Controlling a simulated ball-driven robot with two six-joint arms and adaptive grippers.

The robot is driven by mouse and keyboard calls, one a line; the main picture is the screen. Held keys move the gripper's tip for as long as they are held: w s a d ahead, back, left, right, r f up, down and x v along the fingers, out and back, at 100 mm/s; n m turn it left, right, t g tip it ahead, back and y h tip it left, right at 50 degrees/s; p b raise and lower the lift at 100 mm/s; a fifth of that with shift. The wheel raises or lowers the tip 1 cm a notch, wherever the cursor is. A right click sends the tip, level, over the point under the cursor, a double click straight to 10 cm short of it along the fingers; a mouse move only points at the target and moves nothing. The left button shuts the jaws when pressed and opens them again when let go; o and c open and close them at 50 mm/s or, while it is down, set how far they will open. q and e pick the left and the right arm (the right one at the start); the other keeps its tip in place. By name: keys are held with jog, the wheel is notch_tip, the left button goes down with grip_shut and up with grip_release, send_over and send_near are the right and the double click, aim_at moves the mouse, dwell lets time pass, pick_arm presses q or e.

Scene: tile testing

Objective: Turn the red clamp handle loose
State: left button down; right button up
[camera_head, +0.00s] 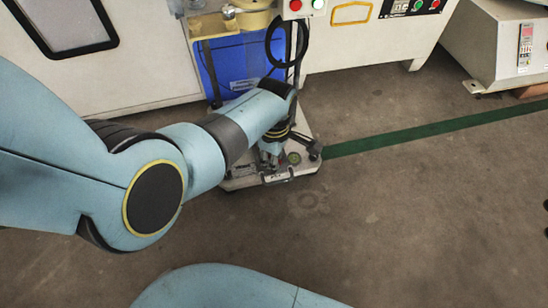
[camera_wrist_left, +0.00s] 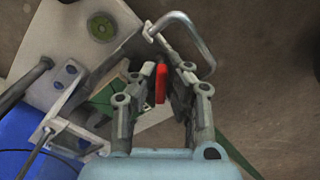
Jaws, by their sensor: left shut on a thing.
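The red clamp handle (camera_wrist_left: 160,84) shows in the left wrist view as a short upright red bar. It stands between the two fingers of my left gripper (camera_wrist_left: 158,88), which are shut on it. The clamp's body below the handle is mostly covered by the fingers. My right gripper is not in view.
A bent metal bar handle (camera_wrist_left: 190,28) rises close beside the fingers. The pale base (camera_head: 240,183) carries a round green disc (camera_wrist_left: 102,27). A blue bin (camera_head: 232,62) stands behind, by white machines. The brown floor in front is clear, with a green stripe (camera_head: 430,131).

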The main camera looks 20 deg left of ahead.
pick_arm(q)
jog(key=shift+a+n, duration=0.15)
jog(key=shift+n, duration=1.05)
jog(key=shift+s+n, duration=0.1)
jog(key=shift+n, duration=0.7)
jog(key=n, duration=0.4)
jog(key=shift+a, duration=0.1)
jog(key=c, duration=1.6)
grip_release()
jog(key=shift+c, duration=0.2)
jog(key=shift+p, duration=0.3)
